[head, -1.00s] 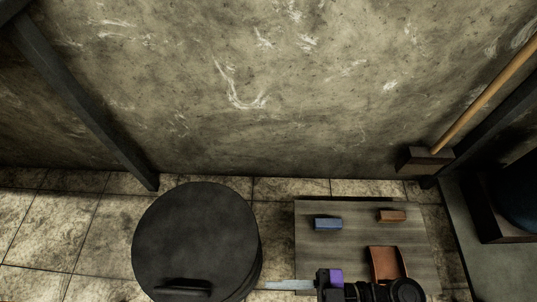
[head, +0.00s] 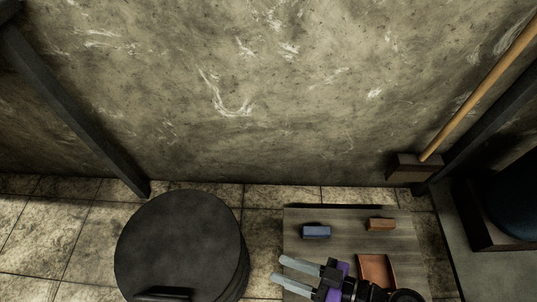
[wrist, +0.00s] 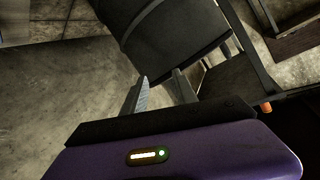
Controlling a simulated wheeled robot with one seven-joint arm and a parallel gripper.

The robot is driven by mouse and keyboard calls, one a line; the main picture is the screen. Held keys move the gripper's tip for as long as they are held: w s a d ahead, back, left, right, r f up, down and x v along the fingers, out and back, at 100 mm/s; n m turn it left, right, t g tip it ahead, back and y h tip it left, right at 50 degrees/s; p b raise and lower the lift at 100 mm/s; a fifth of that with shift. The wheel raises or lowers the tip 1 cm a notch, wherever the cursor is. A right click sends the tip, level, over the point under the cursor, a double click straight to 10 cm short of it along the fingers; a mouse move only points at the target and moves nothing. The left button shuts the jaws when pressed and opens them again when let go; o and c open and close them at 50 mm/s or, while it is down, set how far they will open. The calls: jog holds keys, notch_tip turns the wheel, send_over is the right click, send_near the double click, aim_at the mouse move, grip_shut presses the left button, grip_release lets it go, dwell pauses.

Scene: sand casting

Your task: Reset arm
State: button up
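My gripper (head: 279,270) is at the bottom of the head view, over the left front part of a wooden board or table (head: 340,222). Its two pale fingers are spread apart and point left toward a dark round drum (head: 180,245). Nothing shows between them. In the wrist view the fingers (wrist: 160,90) also stand apart and empty, with a dark cylinder (wrist: 185,40) beyond them.
On the wooden surface lie a blue block (head: 316,231), an orange-brown block (head: 381,224) and a shallow orange-brown tray (head: 393,264). A dark post (head: 85,110) stands at left. Tiled floor (head: 60,240) is clear.

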jog(key=w+d+f+m+t+h, duration=0.25)
jog(key=d+m+t+h, duration=0.25)
jog(key=d+m+h, duration=0.4)
jog(key=s+d+r+m+t+h, duration=0.1)
jog(key=s+d+r+t+h, duration=0.2)
jog(key=d, duration=0.4)
jog(key=s+r+n+t+h+p, duration=0.1)
jog(key=s+r, duration=0.5)
jog(key=r, duration=0.2)
jog(key=s+r+h+p, duration=0.1)
jog(key=s+r, duration=0.4)
jog(key=r, duration=0.3)
notch_tip(320, 180, up, 37)
jog(key=p, duration=3.7)
jog(key=shift+s+a, duration=0.15)
